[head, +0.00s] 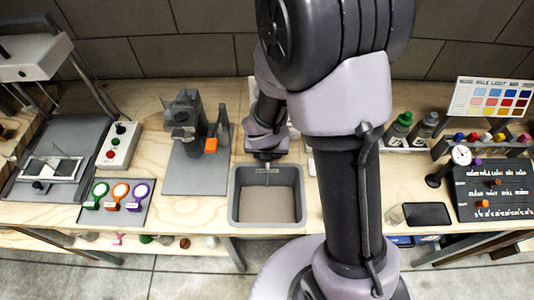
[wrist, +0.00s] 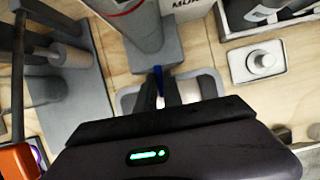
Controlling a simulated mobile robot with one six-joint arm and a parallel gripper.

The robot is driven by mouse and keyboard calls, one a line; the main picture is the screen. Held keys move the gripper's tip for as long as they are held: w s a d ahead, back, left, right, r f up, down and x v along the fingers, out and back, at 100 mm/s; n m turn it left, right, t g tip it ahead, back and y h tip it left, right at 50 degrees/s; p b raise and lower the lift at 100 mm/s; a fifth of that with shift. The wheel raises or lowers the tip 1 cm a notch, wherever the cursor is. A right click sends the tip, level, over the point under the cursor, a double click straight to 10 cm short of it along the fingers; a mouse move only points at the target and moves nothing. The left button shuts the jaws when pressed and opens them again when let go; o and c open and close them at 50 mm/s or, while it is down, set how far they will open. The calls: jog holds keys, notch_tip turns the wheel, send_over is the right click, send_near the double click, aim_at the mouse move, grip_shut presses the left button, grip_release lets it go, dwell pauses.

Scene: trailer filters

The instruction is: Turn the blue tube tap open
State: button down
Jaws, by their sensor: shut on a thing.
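The blue tap (wrist: 158,78) shows as a narrow blue piece between my fingers in the wrist view. It sits at the lower end of a pale grey tube (wrist: 138,28) with a red line around it. My gripper (wrist: 166,95) is shut on the blue tap, and the fingers hide most of it. In the head view my gripper (head: 266,155) is low over the bench, just behind the grey bin. The tap and tube are hidden there by my arm. I cannot tell how far the tap is turned.
The grey bin (head: 268,226) stands in front of my gripper. A stand with an orange part (head: 211,145) is to its left. In the wrist view, a pale square piece with a round knob (wrist: 263,61) sits right of the tube. Bottles (head: 400,125) stand at right.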

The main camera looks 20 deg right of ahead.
jog(key=shift+n, duration=0.3)
dwell(0.4)
jog(key=c, duration=1.8)
grip_release()
jog(key=shift+o, duration=0.2)
jog(key=p+v, duration=1.2)
jog(key=v, duration=0.5)
jog(key=shift+s+d+r, duration=0.15)
jog(key=shift+d+r, duration=0.05)
jog(key=shift+r, duration=0.05)
